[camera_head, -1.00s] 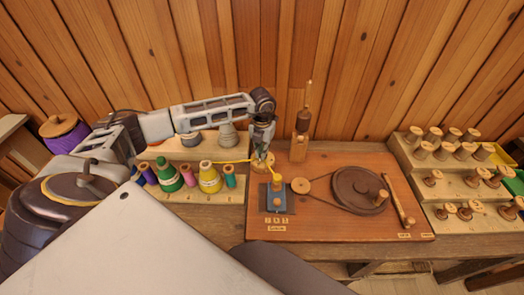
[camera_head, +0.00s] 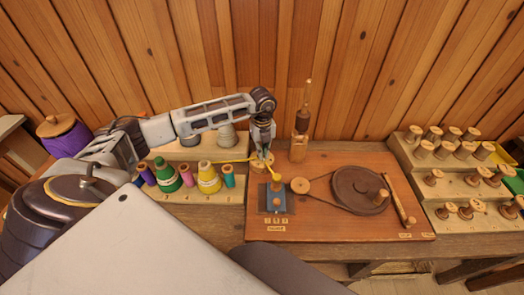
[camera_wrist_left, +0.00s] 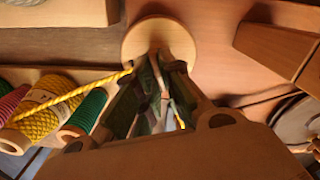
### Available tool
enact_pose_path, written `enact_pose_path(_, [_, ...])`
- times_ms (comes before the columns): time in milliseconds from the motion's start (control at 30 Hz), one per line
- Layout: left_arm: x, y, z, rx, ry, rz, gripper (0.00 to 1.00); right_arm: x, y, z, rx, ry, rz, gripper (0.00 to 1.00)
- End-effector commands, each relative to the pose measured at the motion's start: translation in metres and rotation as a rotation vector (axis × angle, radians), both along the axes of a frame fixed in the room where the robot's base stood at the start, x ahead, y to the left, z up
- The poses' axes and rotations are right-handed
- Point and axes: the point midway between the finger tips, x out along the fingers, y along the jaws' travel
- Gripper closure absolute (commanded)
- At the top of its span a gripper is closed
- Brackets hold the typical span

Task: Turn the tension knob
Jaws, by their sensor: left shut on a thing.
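The tension knob appears as a pale round wooden piece (camera_head: 262,168) at the back left of the reddish-brown winder board (camera_head: 330,228). It also shows in the left wrist view as a pale disc (camera_wrist_left: 135,38). My left gripper (camera_head: 262,156) points down onto it from above. In the left wrist view the fingers (camera_wrist_left: 160,58) are close together over the disc's middle, shut on the knob. The gripped part is mostly hidden by the fingers. A yellow thread (camera_head: 236,160) runs from the left past the knob to the blue-grey winding block (camera_head: 278,200). My right gripper is not in view.
A rack with colored thread spools, including a yellow one (camera_head: 208,178), stands left of the board. A belt runs from a small pulley (camera_head: 300,186) to a dark wheel (camera_head: 360,188). An upright wooden post (camera_head: 299,148) stands close right of my gripper. Stepped spool shelves (camera_head: 440,170) are at right.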

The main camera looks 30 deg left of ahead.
Motion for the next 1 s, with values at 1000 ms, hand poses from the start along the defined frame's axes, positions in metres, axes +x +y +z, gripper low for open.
enact_pose_path(1000, [0.0049, -0.0009, 0.0015, 0.0, -0.002, 0.807, 1.0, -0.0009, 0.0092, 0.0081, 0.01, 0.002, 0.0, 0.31])
